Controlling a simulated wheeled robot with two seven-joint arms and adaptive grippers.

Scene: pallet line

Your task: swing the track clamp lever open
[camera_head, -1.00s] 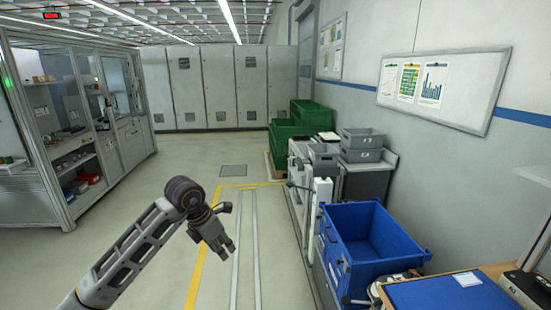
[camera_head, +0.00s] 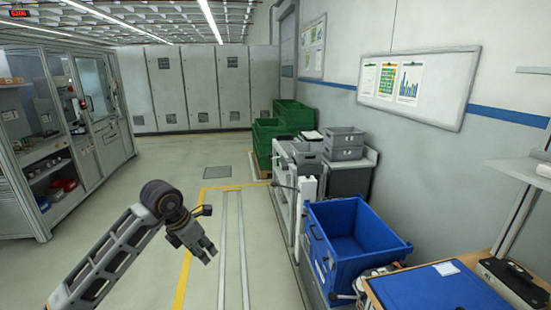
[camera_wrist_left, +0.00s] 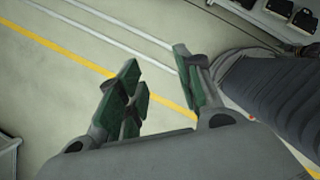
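I cannot make out the track clamp lever for certain. A small dark handle (camera_head: 284,186) sticks out to the left of a white box (camera_head: 308,189) on the side of the grey line, and it is too small to tell what it is. My left gripper (camera_head: 206,252) is held over the floor rails, left of the line and well apart from the handle. In the left wrist view, my left gripper (camera_wrist_left: 160,88) has its green-padded fingers spread with only floor between them. My right gripper does not show clearly in any view.
A blue bin (camera_head: 402,248) stands at the right, beside a bench with a blue top (camera_head: 425,290). Grey crates (camera_head: 343,145) and green crates (camera_head: 267,150) are farther back. A glazed cabinet (camera_head: 75,150) is at the left. The floor between is clear.

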